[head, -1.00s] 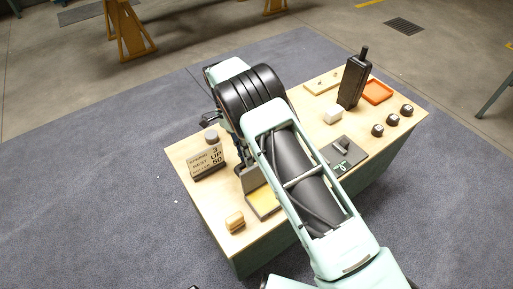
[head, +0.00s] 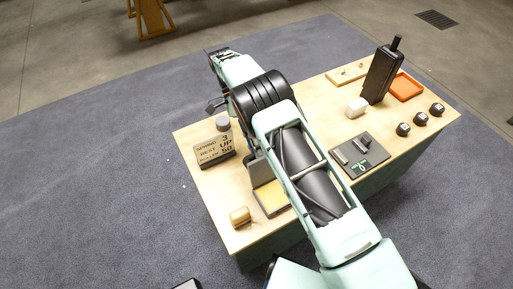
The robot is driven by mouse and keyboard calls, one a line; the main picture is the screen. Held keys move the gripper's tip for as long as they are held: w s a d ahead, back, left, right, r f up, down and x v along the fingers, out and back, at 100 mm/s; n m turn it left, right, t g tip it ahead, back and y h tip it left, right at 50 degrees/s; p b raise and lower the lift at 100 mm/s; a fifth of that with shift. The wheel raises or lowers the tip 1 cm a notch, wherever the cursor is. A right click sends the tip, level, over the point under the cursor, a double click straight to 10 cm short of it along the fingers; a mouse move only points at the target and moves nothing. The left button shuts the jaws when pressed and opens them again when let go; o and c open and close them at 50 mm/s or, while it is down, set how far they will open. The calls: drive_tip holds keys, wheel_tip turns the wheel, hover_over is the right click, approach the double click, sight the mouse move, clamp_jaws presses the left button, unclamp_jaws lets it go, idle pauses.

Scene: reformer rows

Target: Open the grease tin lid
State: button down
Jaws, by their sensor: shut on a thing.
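The grease tin (head: 272,199) is a low, square grey box on the near left half of the bench, with yellow grease showing inside. Its grey lid (head: 262,173) stands raised at the back edge of the tin. My arm covers the right side of tin and lid. My gripper (head: 248,157) is mostly hidden behind my arm; a dark part of it shows at the top of the lid, where it is shut on the lid. The fingertips themselves are not clear.
A sign (head: 215,150) and a grey cylinder (head: 222,124) stand left of the tin. A small tan block (head: 240,216) is in front. A black upright case (head: 381,75), orange tray (head: 407,87), white block (head: 356,107), dark plate (head: 371,155) and several dark knobs (head: 421,119) are right.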

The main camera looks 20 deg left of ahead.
drive_tip(key=c, duration=2.3)
unclamp_jaws()
drive_tip(key=shift+a+f, duration=0.4)
drive_tip(key=shift+f, duration=0.1)
drive_tip(key=o, duration=0.5)
drive_tip(key=shift+w+a+f, duration=0.1)
drive_tip(key=shift+w+f, duration=0.05)
drive_tip(key=shift+f, duration=0.05)
drive_tip(key=shift+c, duration=0.2)
drive_tip(key=shift+r, duration=0.1)
drive_tip(key=shift+r, duration=0.25)
wheel_tip(320, 180, up, 10)
drive_tip(key=shift+f, duration=0.15)
